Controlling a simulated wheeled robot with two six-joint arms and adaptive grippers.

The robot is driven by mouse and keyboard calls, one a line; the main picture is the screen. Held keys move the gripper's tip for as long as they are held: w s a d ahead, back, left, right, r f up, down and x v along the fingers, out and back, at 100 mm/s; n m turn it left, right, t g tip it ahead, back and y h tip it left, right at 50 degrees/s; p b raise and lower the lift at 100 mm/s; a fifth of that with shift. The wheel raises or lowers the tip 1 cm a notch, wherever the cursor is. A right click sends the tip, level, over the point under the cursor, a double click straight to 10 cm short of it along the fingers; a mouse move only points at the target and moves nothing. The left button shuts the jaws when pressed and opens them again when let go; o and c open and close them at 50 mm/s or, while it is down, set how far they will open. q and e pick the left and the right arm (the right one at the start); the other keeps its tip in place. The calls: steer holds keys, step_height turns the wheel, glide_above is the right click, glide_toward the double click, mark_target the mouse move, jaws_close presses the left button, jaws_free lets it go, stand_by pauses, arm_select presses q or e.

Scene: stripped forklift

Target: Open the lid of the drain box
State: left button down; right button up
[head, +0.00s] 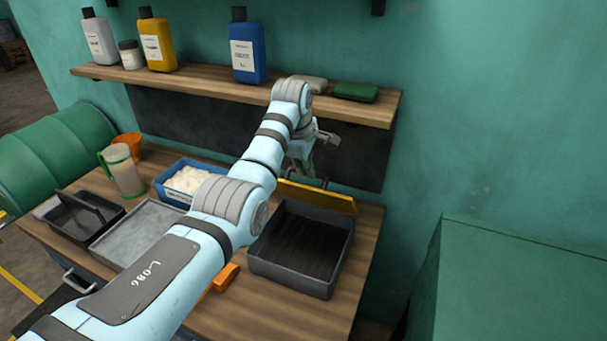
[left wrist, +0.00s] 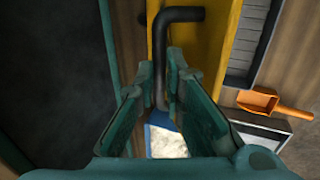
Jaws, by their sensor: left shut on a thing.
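The drain box (head: 345,262) is a dark grey open-topped box on the wooden bench, with a dark ribbed inside in plain sight. Its yellow lid (head: 330,199) stands raised along the box's back edge; it also shows in the left wrist view (left wrist: 218,50). A black bent handle (left wrist: 185,14) is at the lid. My left gripper (head: 316,180) reaches over the back of the box, its fingers closed around the handle in the left wrist view (left wrist: 166,78). My left arm covers part of the bench left of the box. My right gripper is not in view.
An orange scoop (head: 227,276) lies left of the box. A blue bin (head: 168,194), grey tray (head: 130,232) and black caddy (head: 72,222) fill the bench's left. A shelf (head: 200,85) with bottles hangs above. A green cabinet (head: 520,280) stands at the right.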

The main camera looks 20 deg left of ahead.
arm_select(q)
steer(key=c, duration=1.9)
jaws_free()
steer(key=shift+f, duration=0.1)
steer(key=shift+o, duration=1.2)
steer(key=shift+w, duration=0.1)
steer(key=shift+w+f, duration=0.1)
steer(key=shift+w, duration=0.05)
steer(key=v, duration=1.2)
